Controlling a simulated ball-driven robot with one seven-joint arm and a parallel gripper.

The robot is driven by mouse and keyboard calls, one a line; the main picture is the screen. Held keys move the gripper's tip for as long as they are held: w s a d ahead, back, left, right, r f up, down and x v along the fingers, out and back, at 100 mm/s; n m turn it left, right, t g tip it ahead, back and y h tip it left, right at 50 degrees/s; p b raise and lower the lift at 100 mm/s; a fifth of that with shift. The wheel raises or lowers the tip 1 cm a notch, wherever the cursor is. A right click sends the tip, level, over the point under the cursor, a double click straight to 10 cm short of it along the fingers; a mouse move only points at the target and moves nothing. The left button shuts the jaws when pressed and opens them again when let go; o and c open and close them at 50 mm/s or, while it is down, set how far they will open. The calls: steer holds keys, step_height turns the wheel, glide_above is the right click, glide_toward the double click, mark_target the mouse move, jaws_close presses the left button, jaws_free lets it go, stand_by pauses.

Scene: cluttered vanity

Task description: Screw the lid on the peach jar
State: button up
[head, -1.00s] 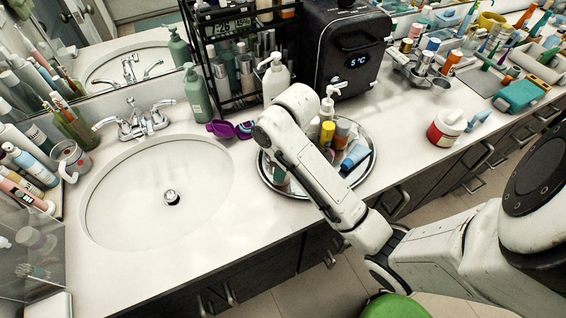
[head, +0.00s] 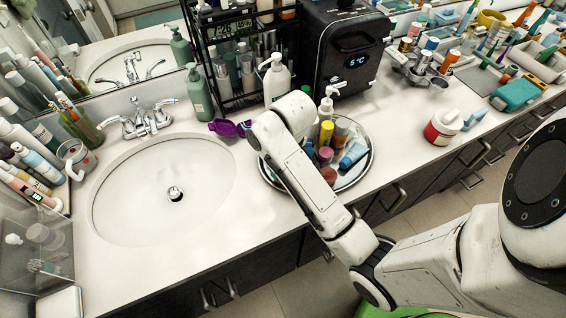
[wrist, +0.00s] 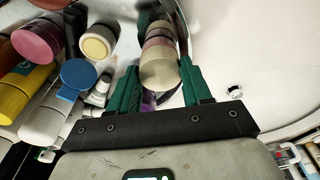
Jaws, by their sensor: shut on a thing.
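In the wrist view my gripper (wrist: 160,65) has its green fingers on either side of a short beige-and-pinkish cylinder (wrist: 160,62), seen end on. It may be the peach jar or its lid; I cannot tell which. In the head view my forearm hides the gripper and what it holds. A round metal tray (head: 372,163) lies under and right of the arm. On it, a pinkish-red round top (head: 329,176) shows beside the arm. The wrist view also shows a cream-topped cylinder (wrist: 97,42) left of the fingers. I cannot pick out a separate lid.
A yellow bottle (head: 326,133), a blue tube (head: 353,156) and a white pump bottle (head: 326,108) crowd the tray. The sink (head: 150,195) is open to the left. A red-and-white jar (head: 443,127) stands to the right. Bare counter (head: 235,225) lies in front.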

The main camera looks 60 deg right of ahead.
steer(key=shift+a+r+m+p, duration=0.1)
steer(key=shift+r+m+p, duration=0.2)
steer(key=shift+m+p, duration=0.8)
steer(key=shift+p, duration=0.55)
steer(key=shift+f+m+h, duration=0.3)
steer(key=shift+f+m, duration=0.05)
steer(key=shift+m, duration=0.85)
steer(key=shift+m, duration=0.4)
steer(key=o, duration=1.7)
steer(key=shift+c, duration=0.2)
